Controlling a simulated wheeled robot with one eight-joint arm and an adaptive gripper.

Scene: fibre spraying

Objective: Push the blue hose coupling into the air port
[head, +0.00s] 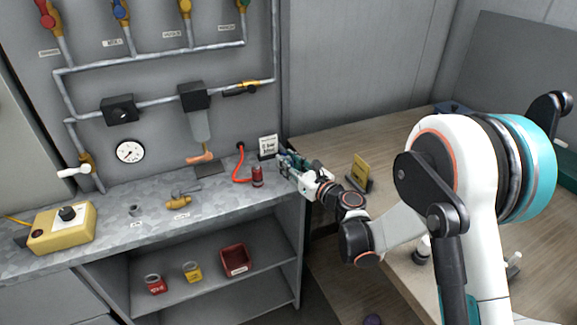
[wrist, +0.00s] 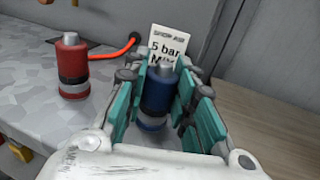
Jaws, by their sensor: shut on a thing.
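The blue hose coupling (wrist: 157,97) is a dark blue cylinder with a black band and a grey metal top. It stands roughly upright between the teal finger pads of my gripper (wrist: 160,105), which is shut on it. In the head view my gripper (head: 286,162) is at the right end of the grey bench, beside the small sign, and the blue coupling is mostly hidden by the fingers. I cannot pick out the air port with certainty. A brass fitting (head: 178,203) lies on the bench to the left, apart from my gripper.
A red coupling (wrist: 72,68) with a red hose (head: 238,168) stands left of my gripper. A "5 bar" sign (wrist: 168,44) stands just behind the blue coupling. A yellow control box (head: 62,228) sits at the bench's left. A wooden table (head: 330,140) is on the right.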

